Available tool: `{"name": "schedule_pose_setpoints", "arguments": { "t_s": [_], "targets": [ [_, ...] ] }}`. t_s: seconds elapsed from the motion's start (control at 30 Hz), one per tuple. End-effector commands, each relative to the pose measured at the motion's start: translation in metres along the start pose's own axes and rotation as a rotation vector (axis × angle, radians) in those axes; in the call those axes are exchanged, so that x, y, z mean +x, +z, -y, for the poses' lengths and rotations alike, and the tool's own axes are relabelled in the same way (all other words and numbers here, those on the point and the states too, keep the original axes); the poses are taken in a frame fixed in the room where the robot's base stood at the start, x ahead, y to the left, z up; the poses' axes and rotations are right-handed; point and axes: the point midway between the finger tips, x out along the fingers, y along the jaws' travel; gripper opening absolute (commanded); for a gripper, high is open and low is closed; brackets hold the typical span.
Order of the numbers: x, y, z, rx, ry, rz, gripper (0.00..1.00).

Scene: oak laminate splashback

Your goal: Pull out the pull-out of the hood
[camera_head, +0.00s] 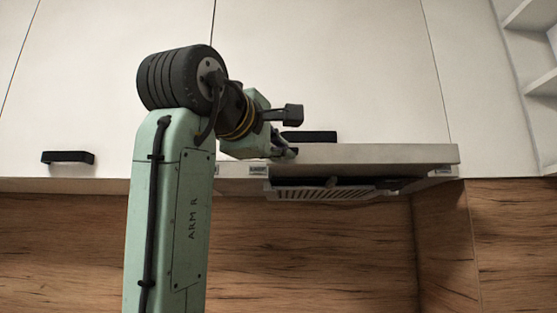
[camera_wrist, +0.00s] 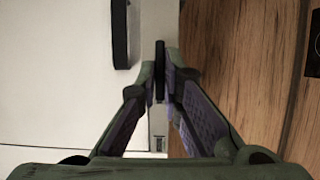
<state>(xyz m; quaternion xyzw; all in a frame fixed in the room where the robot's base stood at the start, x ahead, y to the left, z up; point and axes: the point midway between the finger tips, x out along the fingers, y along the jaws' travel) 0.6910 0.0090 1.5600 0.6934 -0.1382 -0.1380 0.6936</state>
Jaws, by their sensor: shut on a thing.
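The hood's pull-out has a long pale beige front (camera_head: 385,153) below the white cabinet doors, and it appears to stand out forward of them. In the wrist view the front is a narrow pale strip (camera_wrist: 158,22). A thin black handle bar (camera_wrist: 160,72) runs along it. My gripper (camera_head: 290,152) is at the left part of the front and covers some of it. In the wrist view my gripper (camera_wrist: 161,84) has its fingers on both sides of the black bar, shut on it. The hood's slatted underside (camera_head: 320,193) shows below the front.
A black cabinet handle (camera_head: 309,136) sits just above the pull-out, close to my gripper; it also shows in the wrist view (camera_wrist: 121,35). Another handle (camera_head: 68,157) is at the left. Wood splashback (camera_head: 310,250) lies below. White open shelves (camera_head: 530,70) stand at the right.

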Motion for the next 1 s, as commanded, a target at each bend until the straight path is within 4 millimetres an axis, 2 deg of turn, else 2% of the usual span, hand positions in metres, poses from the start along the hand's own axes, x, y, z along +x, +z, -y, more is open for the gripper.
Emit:
{"name": "schedule_pose_setpoints", "arguments": {
  "t_s": [0.37, 0.4, 0.7, 1.0],
  "targets": [
    [-0.004, 0.0018, -0.0007, 0.0, 0.001, 0.0, 0.0],
    [-0.004, 0.0017, -0.0007, 0.0, 0.001, 0.0, 0.08],
    [-0.0037, 0.0016, -0.0003, 0.0, 0.0, -0.001, 0.28],
    [-0.0047, 0.0016, -0.0003, 0.0, 0.0, 0.0, 0.28]
  ]
}}
